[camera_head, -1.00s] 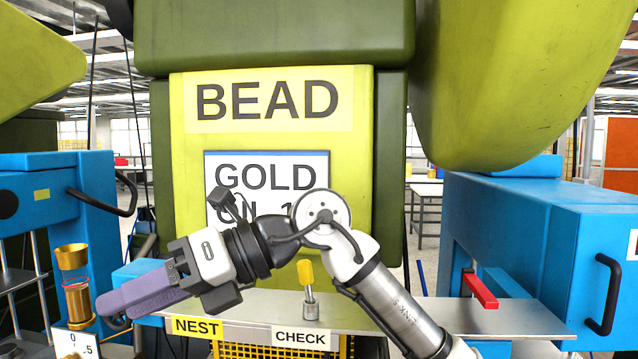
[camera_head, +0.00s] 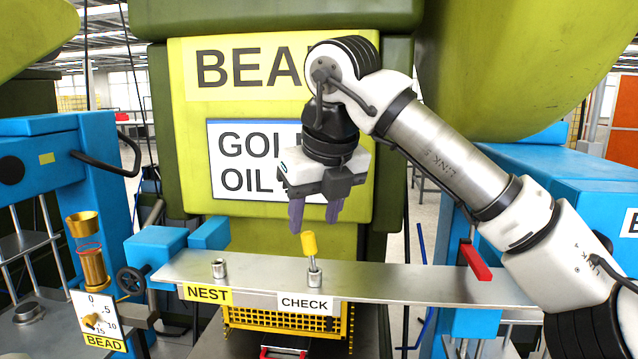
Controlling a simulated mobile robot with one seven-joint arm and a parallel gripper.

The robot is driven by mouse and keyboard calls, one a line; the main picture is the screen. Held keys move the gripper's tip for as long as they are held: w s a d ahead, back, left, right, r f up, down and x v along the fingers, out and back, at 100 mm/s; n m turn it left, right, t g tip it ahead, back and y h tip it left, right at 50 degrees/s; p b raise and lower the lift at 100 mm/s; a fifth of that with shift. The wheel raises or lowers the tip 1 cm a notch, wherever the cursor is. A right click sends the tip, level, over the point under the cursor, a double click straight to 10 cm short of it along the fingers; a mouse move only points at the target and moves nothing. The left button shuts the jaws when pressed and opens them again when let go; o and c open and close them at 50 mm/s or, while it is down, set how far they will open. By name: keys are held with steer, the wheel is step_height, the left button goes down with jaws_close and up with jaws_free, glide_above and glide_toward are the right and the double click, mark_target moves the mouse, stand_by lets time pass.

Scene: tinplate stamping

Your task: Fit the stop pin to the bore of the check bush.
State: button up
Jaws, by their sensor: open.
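The stop pin (camera_head: 310,245) has a yellow head and a thin metal shank. It stands in the check bush (camera_head: 314,275), a small metal bush on the steel shelf (camera_head: 400,283) behind the CHECK label (camera_head: 306,304). The pin tilts slightly, its head leaning left, with some shank showing above the bush; how deep it sits is hidden. My gripper (camera_head: 313,218) points down just above the yellow head. Its purple fingers are open, with nothing visible between them, and appear clear of the pin.
A second metal bush (camera_head: 219,268) stands behind the NEST label (camera_head: 207,293). A red bar (camera_head: 474,261) is at the shelf's right. A brass cylinder with a dial (camera_head: 93,262) stands far left. A yellow basket (camera_head: 285,320) is under the shelf.

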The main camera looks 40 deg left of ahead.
mark_target(307, 250)
steer(key=p+x, duration=0.1)
steer(key=x, duration=0.7)
steer(key=shift+a+f+p, duration=0.1)
steer(key=shift+f+p, duration=0.05)
steer(key=shift+p, duration=0.25)
